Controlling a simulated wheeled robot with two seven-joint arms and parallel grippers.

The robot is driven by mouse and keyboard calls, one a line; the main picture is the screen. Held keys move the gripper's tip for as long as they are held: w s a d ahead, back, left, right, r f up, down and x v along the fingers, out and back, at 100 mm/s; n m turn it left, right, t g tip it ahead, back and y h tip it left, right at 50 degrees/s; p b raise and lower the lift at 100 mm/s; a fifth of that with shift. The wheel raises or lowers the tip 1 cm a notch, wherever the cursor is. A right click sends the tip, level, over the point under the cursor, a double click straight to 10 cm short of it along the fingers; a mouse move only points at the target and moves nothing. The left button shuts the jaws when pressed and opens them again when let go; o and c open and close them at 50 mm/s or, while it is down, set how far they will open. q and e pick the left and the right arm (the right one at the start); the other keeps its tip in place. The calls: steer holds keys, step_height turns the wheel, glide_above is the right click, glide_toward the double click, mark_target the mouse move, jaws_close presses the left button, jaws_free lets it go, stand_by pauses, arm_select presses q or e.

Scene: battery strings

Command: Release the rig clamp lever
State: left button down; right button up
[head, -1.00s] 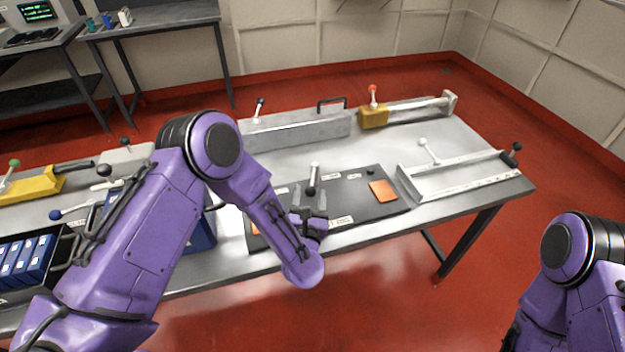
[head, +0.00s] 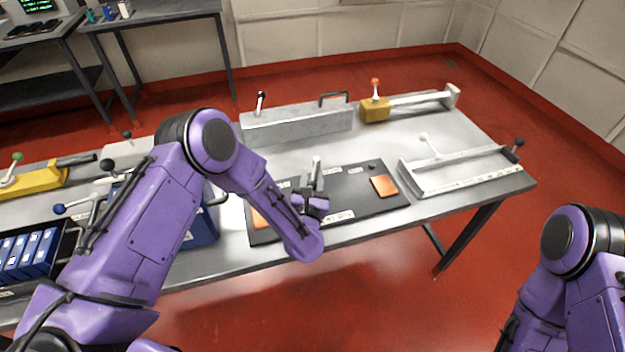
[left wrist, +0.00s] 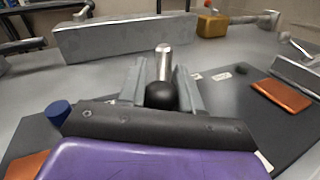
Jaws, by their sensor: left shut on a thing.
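The rig is a flat black plate (head: 362,190) with orange pads, lying on the steel bench. Its clamp lever (head: 316,167) is a short silver rod with a black ball knob. My left gripper (head: 313,183) is at the lever, its fingers shut around the knob. In the left wrist view, the black knob (left wrist: 161,96) sits between the two grey fingers, and the silver rod (left wrist: 163,62) rises just beyond it. The gripper hides the near part of the plate. My right arm shows at the lower right, but its gripper is out of view.
A grey block fixture (head: 298,127) and a yellow-ended clamp (head: 375,110) stand behind the plate. A white-levered frame (head: 462,176) is at the right. A blue bin (head: 203,232) and a tray of blue packs (head: 28,255) are at the left.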

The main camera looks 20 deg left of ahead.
arm_select(q)
steer(key=shift+a+f+m+h+b, duration=0.1)
steer(key=shift+a+m+h+b, duration=0.5)
steer(key=shift+h, duration=0.5)
steer(key=shift+a+m+h+b, duration=0.2)
steer(key=shift+a+m+h, duration=0.2)
steer(key=shift+m+h, duration=0.55)
steer(key=shift+w+a+m+h+b, duration=0.1)
steer(key=shift+a+m+h+b, duration=0.15)
steer(key=shift+m+h, duration=0.4)
steer(key=shift+w+a+m+h+b, duration=0.1)
steer(key=shift+a+m+h+b, duration=0.15)
steer(key=shift+h, duration=0.75)
steer(key=shift+w+a+m+h+b, duration=0.15)
steer(key=shift+a+m+h, duration=0.25)
steer(key=shift+h, duration=0.4)
steer(key=shift+s, duration=0.1)
steer(key=c, duration=0.8)
jaws_free()
steer(key=shift+s, duration=0.1)
steer(key=b+v, duration=0.2)
steer(key=v, duration=0.8)
steer(key=shift+s+a+r, duration=0.15)
steer(key=shift+a+r, duration=0.05)
steer(key=shift+r, duration=0.1)
